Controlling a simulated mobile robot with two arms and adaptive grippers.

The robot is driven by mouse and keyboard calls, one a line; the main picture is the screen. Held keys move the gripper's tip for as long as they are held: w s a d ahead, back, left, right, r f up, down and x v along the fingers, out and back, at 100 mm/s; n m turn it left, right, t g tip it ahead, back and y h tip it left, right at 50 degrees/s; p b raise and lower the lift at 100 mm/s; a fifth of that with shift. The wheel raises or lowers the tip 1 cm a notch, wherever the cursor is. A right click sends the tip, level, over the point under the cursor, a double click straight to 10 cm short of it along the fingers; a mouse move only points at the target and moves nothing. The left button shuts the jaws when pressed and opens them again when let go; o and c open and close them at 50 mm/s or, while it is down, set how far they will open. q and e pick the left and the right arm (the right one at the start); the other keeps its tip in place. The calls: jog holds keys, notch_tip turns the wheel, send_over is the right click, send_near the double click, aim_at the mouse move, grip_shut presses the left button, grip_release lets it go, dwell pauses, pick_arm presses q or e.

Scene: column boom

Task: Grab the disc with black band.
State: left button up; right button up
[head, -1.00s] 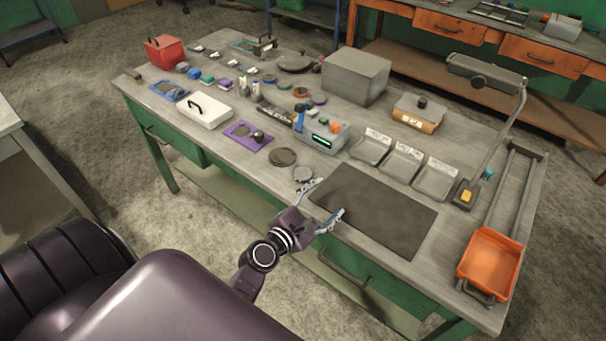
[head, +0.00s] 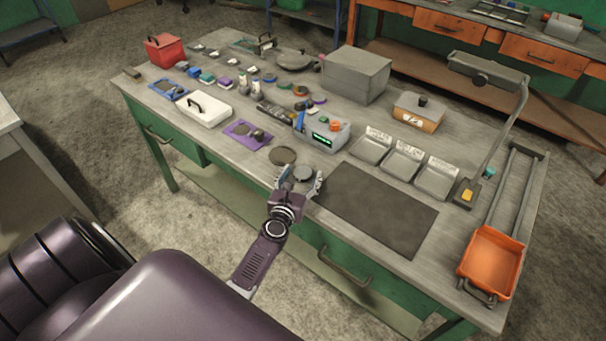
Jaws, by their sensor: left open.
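A light grey disc (head: 303,173) lies near the front edge of the bench, left of the dark mat. A thin darker rim seems to run round it, but I cannot tell for sure that this is a black band. My left gripper (head: 300,179) is open at this disc, its fingers apart at the disc's near side. The fingers partly hide the disc, and I cannot tell whether they touch it. A darker grey-brown disc (head: 283,155) lies just behind and to the left. My right gripper is not in view.
The dark mat (head: 376,210) lies right of the gripper. A grey device with a green display (head: 322,139) and several small coloured discs lie farther back. An orange bin (head: 488,262) is at the right.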

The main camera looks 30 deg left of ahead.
aim_at(302, 175)
pick_arm(q)
jog(key=shift+c, duration=0.7)
jog(key=c, duration=1.2)
jog(key=shift+r, duration=0.1)
jog(key=shift+c, duration=1.3)
jog(key=shift+r, duration=0.1)
notch_tip(302, 175, up, 10)
jog(key=p, duration=0.8)
jog(key=shift+p, duration=0.35)
